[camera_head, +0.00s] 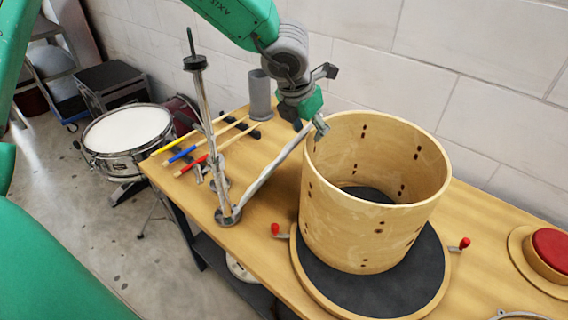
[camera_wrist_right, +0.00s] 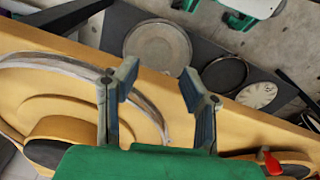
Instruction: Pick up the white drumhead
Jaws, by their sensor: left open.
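A pale round disc (camera_wrist_right: 257,95) with dark marks lies on the lower level in the right wrist view; I cannot tell whether it is the white drumhead. A pale disc (camera_head: 243,268) shows partly under the bench in the head view. The drum (camera_head: 128,130) on the left has a white top skin. My left gripper (camera_head: 308,122) is open, close to the left rim of the wooden drum shell (camera_head: 375,190); contact is unclear. My right gripper (camera_wrist_right: 160,85) is open, its fingers near a thin grey hoop (camera_wrist_right: 75,66), with nothing clearly held.
The shell stands on a round dark turntable (camera_head: 390,290) with red-knobbed cranks. A metal stand (camera_head: 207,120), drumsticks (camera_head: 185,150) and a grey cylinder (camera_head: 260,95) occupy the bench's left end. A red pad (camera_head: 552,248) sits at the right. A grey disc (camera_wrist_right: 158,48) and dark hoop (camera_wrist_right: 223,75) lie below.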

